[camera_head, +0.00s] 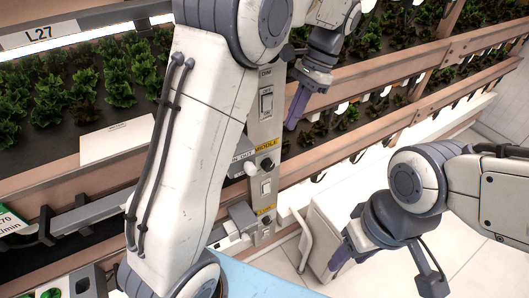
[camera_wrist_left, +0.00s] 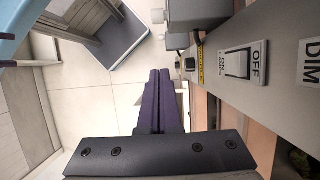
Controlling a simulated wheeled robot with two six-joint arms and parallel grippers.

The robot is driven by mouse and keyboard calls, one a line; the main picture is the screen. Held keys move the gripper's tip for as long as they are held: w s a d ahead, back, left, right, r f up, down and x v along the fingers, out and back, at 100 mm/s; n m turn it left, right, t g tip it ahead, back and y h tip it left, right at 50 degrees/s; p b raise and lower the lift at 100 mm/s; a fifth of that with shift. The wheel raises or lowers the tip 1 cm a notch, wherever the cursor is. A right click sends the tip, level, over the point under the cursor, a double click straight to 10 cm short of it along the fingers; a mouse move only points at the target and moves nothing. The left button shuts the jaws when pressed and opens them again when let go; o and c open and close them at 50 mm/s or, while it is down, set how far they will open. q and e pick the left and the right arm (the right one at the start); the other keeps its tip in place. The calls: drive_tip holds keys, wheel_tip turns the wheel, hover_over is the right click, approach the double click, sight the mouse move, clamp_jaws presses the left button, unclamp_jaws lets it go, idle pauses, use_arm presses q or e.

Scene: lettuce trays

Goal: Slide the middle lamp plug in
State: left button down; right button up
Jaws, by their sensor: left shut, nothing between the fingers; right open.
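The yellow MIDDLE label (camera_head: 266,145) is on the grey switch strip (camera_head: 264,128). Beside it is a dark round knob or socket (camera_head: 267,164), with a pale plug-like block (camera_head: 241,166) just left of it, partly hidden by my left arm; I cannot tell how far in it sits. My left gripper (camera_head: 293,116) is shut and empty, in front of the strip's upper part, right of the upper switch. In the left wrist view its purple fingers (camera_wrist_left: 160,88) are together, left of the strip and apart from it. My right gripper (camera_head: 340,256) is open and empty, low on the right.
A rocker switch marked OFF (camera_wrist_left: 236,64) is close on the right in the left wrist view. A lower yellow label (camera_head: 265,210) and pale connector (camera_head: 234,227) are below. Lettuce trays (camera_head: 330,150) flank the strip. A white cart (camera_head: 322,230) stands on open tiled floor.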

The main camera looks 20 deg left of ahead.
use_arm(q)
drive_tip(key=shift+f, duration=0.1)
drive_tip(key=s+a+f+p, duration=0.3)
drive_tip(key=s+f, duration=0.3)
drive_tip(key=f, duration=0.3)
drive_tip(key=shift+a+p, duration=0.3)
drive_tip(key=shift+a, duration=0.55)
drive_tip(key=shift+s, duration=0.1)
